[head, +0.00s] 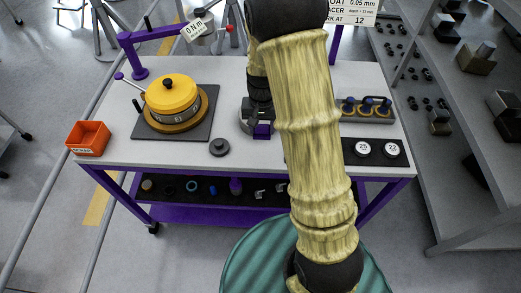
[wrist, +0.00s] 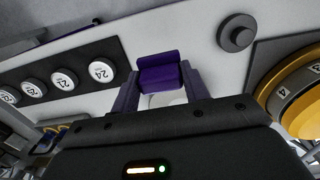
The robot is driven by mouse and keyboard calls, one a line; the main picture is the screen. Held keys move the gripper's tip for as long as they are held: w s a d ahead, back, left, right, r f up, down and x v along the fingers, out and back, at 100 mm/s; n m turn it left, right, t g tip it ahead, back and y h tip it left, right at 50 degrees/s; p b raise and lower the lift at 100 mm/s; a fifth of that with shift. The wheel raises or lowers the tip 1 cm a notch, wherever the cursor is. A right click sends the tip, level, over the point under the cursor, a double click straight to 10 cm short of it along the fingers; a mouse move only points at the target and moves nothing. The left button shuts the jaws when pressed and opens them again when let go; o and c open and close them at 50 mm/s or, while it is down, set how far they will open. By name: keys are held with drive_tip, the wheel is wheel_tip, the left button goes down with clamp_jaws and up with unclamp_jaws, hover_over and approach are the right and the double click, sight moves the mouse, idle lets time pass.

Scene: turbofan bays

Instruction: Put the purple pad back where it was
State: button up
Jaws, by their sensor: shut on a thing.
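The purple pad (wrist: 158,72) is a small block held between the two fingertips of my gripper (wrist: 160,88) in the wrist view. In the head view the pad (head: 262,131) shows below my gripper (head: 257,118), over the front middle of the white table (head: 180,160). My gripper is shut on it. I cannot tell whether the pad touches the tabletop. My arm hides part of the table to the right of the gripper. No empty place for the pad can be made out for certain.
A yellow dial (head: 172,95) on a dark mat, an orange bin (head: 88,138) and a grey knobbed disc (head: 219,147) stand left. Numbered white discs (wrist: 101,72) lie on a dark strip (wrist: 116,52). A rack (head: 372,115) stands back right. A lower shelf (head: 173,188) holds small parts.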

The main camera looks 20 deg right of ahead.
sight(262, 135)
drive_tip(key=shift+s, duration=0.45)
drive_tip(key=shift+s+a+f, duration=0.15)
drive_tip(key=shift+a+f, duration=0.05)
drive_tip(key=shift+f, duration=0.15)
wheel_tip(262, 135, down, 4)
drive_tip(key=shift+f+p, duration=0.1)
drive_tip(key=shift+p, duration=0.4)
drive_tip(key=shift+w+d+f, duration=0.1)
drive_tip(key=shift+w+f, duration=0.1)
drive_tip(key=shift+f, duration=0.25)
drive_tip(key=shift+f+p, duration=0.45)
drive_tip(key=shift+f, duration=1.6)
